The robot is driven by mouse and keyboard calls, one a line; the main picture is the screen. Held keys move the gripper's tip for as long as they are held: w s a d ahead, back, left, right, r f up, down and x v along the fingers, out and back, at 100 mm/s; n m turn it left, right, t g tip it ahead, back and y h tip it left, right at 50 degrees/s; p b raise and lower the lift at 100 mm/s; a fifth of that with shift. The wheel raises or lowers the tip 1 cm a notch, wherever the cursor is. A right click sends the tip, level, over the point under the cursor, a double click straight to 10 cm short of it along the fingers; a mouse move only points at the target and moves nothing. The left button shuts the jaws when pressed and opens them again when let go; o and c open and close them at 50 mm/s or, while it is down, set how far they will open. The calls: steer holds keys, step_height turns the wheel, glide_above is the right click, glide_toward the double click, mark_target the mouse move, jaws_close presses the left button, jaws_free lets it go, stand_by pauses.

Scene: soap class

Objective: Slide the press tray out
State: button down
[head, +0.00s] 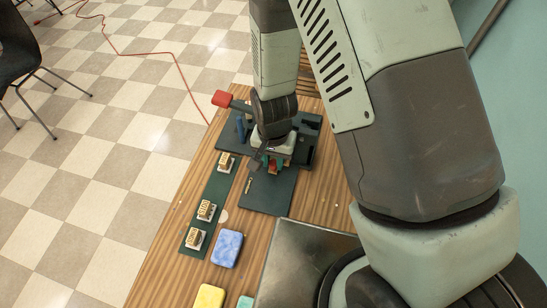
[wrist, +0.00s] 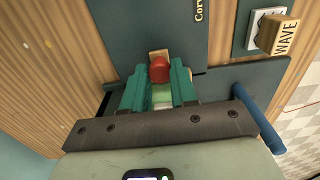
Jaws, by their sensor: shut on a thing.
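My gripper (head: 271,163) reaches down over the front of the dark green press (head: 309,146). In the wrist view, the teal fingers of my gripper (wrist: 158,88) are closed around a red knob (wrist: 159,68). A small tan block (wrist: 158,54) shows just beyond the knob. A flat dark green plate (head: 268,192) lies in front of the press; it also shows in the wrist view (wrist: 150,30), with pale lettering. I cannot tell which part is the press tray, as my gripper hides the place where the knob joins the press.
A red-ended lever (head: 222,99) sticks out to the left, near a blue post (head: 241,127). A dark strip (head: 213,190) to the left bears wooden stamps. Blue (head: 227,248) and yellow (head: 209,297) soaps lie nearer, beside a metal tray (head: 300,240).

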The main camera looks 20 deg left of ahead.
steer(key=s, duration=1.2)
steer(key=shift+s, duration=0.35)
steer(key=c, duration=1)
jaws_free()
steer(key=shift+o, duration=0.6)
steer(key=shift+w, duration=0.1)
steer(key=shift+r, duration=0.2)
step_height(320, 180, up, 10)
steer(key=shift+r, duration=0.2)
